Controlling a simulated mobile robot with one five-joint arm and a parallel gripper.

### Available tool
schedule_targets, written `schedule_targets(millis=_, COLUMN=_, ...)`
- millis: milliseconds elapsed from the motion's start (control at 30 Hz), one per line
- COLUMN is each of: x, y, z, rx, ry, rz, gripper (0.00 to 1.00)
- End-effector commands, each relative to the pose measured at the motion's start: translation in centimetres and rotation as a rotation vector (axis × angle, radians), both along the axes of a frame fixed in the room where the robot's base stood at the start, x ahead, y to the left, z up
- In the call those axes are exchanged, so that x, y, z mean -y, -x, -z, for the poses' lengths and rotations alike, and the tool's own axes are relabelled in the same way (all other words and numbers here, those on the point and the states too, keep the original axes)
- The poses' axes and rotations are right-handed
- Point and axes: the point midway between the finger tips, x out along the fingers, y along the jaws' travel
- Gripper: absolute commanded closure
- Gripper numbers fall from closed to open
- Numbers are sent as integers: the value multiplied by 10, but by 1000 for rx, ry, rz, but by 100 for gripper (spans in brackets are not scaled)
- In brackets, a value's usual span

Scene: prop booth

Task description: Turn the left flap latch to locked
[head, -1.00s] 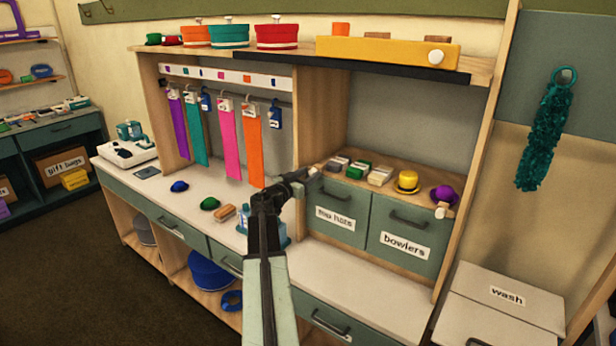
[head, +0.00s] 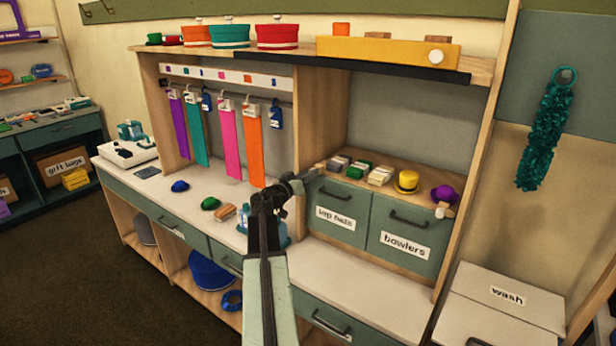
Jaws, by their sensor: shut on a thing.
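The left flap (head: 343,209), labelled "top hats", is a closed grey-green panel with a dark handle. Its latch is at the flap's upper left corner, mostly hidden by my gripper (head: 309,176). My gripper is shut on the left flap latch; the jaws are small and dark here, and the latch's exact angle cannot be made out. The right flap (head: 398,237), labelled "bowlers", is closed too. Its pale wooden latch (head: 444,210) shows at its upper right corner.
Above the flaps, a wooden shelf holds small card stacks (head: 380,175), a yellow hat (head: 407,182) and a purple hat (head: 444,194). A blue bottle caddy (head: 281,233) stands partly behind my arm on the white counter (head: 330,262). Coloured ribbons hang to the left.

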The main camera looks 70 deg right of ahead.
Motion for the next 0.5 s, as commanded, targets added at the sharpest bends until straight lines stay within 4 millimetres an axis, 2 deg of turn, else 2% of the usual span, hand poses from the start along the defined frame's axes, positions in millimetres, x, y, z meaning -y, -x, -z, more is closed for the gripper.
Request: schedule_targets(millis=500, x=2, y=-2, z=-1, rx=-480, ry=-122, rz=-3, gripper=100)
